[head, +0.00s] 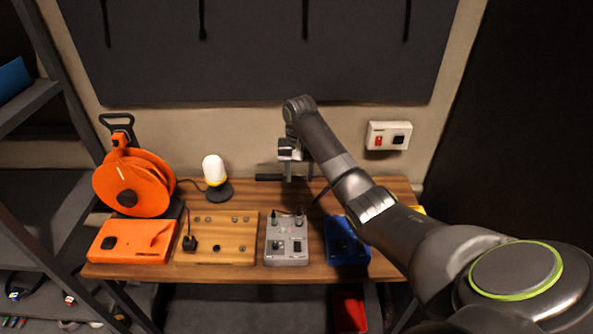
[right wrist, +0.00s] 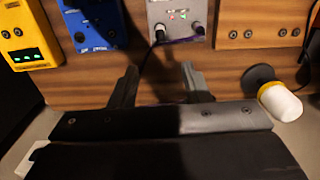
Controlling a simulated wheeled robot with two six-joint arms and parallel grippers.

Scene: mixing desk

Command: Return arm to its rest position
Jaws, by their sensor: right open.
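My right arm reaches in from the lower right of the head view, over the wooden desk (head: 200,277). My right gripper (head: 285,178) hangs low above the back of the desk, near the wall, behind the grey box (head: 286,247). In the right wrist view my right gripper (right wrist: 158,84) shows two dark fingers spread apart. Nothing is held between them. A dark cable runs past the gap from the grey box (right wrist: 180,15). My left arm and gripper are not in view.
On the desk are an orange reel (head: 155,185), white lamp (head: 214,171), orange box (head: 130,242), wooden panel (head: 232,254) and blue box (head: 345,252). The yellow box (right wrist: 25,40) is mostly hidden by my arm in the head view. A socket (head: 389,135) is on the wall.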

